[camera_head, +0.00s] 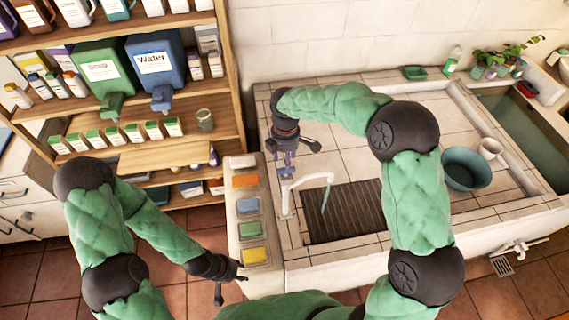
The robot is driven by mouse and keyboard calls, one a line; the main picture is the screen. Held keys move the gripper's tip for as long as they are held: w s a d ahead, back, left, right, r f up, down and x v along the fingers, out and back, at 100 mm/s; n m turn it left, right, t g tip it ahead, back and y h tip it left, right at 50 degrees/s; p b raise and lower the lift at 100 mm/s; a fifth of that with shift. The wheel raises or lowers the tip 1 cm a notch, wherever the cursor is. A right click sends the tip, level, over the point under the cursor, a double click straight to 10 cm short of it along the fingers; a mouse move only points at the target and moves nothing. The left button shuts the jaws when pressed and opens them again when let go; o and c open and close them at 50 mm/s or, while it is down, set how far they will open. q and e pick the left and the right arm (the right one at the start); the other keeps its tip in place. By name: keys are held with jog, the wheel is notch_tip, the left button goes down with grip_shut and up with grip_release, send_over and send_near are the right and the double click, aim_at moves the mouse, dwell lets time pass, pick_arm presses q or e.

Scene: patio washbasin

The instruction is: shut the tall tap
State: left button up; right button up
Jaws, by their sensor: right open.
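The tall tap (305,182) is white, with an upright pipe and a spout bending over to the right above the dark ribbed drain grid (345,212). A bluish-green streak like running water (325,200) hangs below the spout. A small blue part (287,171), seemingly the tap's handle, shows at its back left. My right gripper (292,153) is open, fingers spread, just behind and above this blue part; I cannot tell whether they touch. My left gripper (231,285) is open and empty at the front end of the sponge ledge, low and left of the basin.
A narrow ledge with coloured sponges in trays (248,206) runs left of the tap. A teal bowl (466,169) and a white cup (490,147) stand on the right of the tiled basin. Wooden shelves (190,113) with bottles and jugs fill the back left.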

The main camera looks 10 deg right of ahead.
jog(key=shift+f, duration=2.1)
grip_shut()
